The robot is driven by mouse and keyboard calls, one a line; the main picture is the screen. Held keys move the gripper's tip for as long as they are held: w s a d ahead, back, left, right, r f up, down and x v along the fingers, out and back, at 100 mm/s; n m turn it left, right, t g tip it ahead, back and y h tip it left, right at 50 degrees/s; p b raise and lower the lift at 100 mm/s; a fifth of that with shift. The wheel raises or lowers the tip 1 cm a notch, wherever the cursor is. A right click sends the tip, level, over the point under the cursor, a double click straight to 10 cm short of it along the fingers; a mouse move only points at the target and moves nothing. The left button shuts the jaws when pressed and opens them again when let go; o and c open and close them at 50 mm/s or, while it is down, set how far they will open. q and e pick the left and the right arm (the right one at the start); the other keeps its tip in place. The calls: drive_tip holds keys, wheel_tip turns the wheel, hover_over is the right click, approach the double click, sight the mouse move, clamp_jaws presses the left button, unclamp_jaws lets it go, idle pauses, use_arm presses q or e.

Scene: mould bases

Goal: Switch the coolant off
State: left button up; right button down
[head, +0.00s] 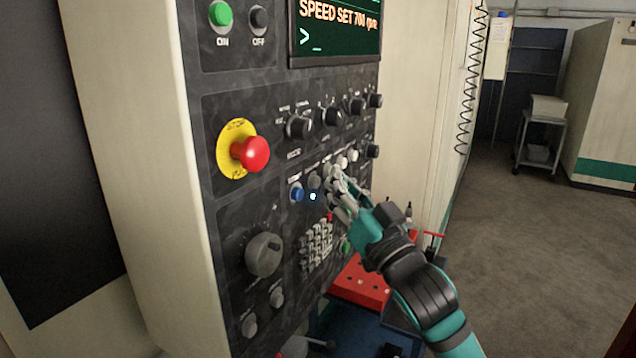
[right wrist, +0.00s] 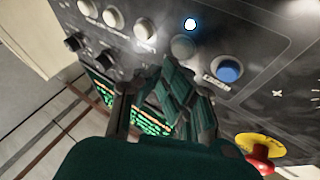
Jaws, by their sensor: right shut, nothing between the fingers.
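The machine's dark control panel (head: 225,190) fills the middle of the head view. A row of push buttons includes a blue button (head: 297,193) at its left end, a grey button (head: 314,181) beside it, and paler buttons to the right. A small lamp (head: 313,196) below the grey button glows white. My right gripper (head: 338,188) is shut and empty, close in front of this row. In the right wrist view the fingers lie near the grey button (right wrist: 183,47), left of the blue button (right wrist: 228,70). Contact cannot be told. The labels are too small to read. My left gripper is out of view.
A red emergency stop (head: 250,153) on a yellow plate sticks out to the left. Selector knobs (head: 299,126) sit above the buttons, a keypad (head: 317,245) and large dial (head: 263,254) below. A red tray (head: 360,285) stands beneath.

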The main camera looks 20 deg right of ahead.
drive_tip(key=shift+w+a, duration=0.1)
idle(0.4)
drive_tip(key=shift+w+a, duration=0.2)
drive_tip(key=shift+w, duration=0.05)
drive_tip(key=shift+w+a+p, duration=0.25)
drive_tip(key=shift+p, duration=0.1)
idle(0.7)
idle(0.4)
drive_tip(key=shift+s+d, duration=0.55)
drive_tip(key=shift+s, duration=0.05)
drive_tip(key=shift+s+d, duration=1.6)
drive_tip(key=shift+s, duration=0.3)
